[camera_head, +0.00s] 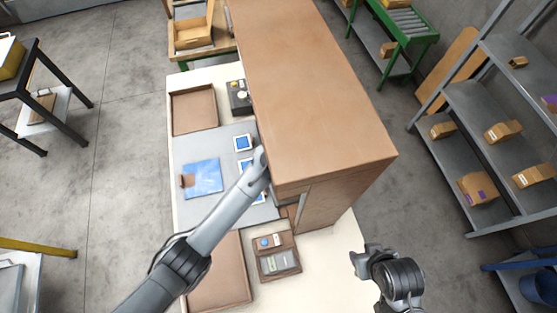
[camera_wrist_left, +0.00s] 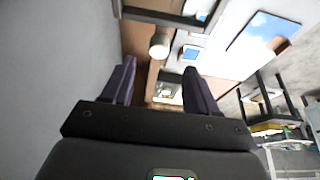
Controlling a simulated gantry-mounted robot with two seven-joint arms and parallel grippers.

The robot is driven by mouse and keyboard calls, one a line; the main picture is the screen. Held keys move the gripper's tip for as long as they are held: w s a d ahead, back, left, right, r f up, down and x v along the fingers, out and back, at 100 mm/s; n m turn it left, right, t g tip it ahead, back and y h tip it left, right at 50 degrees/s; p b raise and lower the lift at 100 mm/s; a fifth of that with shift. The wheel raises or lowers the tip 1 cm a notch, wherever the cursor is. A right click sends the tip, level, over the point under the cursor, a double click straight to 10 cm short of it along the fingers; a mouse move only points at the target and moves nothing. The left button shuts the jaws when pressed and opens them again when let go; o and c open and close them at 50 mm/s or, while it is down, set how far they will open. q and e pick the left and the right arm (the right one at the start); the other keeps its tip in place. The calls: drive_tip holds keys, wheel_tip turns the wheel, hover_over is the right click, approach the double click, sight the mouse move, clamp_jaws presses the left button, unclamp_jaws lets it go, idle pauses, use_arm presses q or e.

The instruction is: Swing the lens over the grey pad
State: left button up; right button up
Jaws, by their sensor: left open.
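The grey pad (camera_head: 222,147) lies flat on the pale table, left of a tall brown cabinet (camera_head: 310,90). A large blue picture (camera_head: 205,177) and small blue-and-white tiles (camera_head: 243,142) lie on it. My left arm reaches across the pad, and its gripper is hidden by the cabinet in the head view. In the left wrist view the two dark fingers of my left gripper (camera_wrist_left: 158,72) stand apart with nothing between them. A pale round knob-like part (camera_wrist_left: 159,46) shows beyond the tips; I cannot tell whether it belongs to the lens. My right gripper (camera_head: 362,260) hangs lower right, its jaws unclear.
A brown tray (camera_head: 174,112) sits at the table's far left, a dark box with knobs (camera_head: 239,92) beside it. A brown organiser (camera_head: 260,250) and a large brown tray (camera_head: 238,262) are near the front. The cabinet blocks the right side. Shelves (camera_head: 465,135) stand further right.

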use_arm(q)
drive_tip(key=shift+w+f, duration=0.1)
drive_tip(key=shift+p+x, duration=0.4)
drive_tip(key=shift+x, duration=3.1)
drive_tip(key=shift+w, duration=0.15)
drive_tip(key=shift+c, duration=0.4)
clamp_jaws()
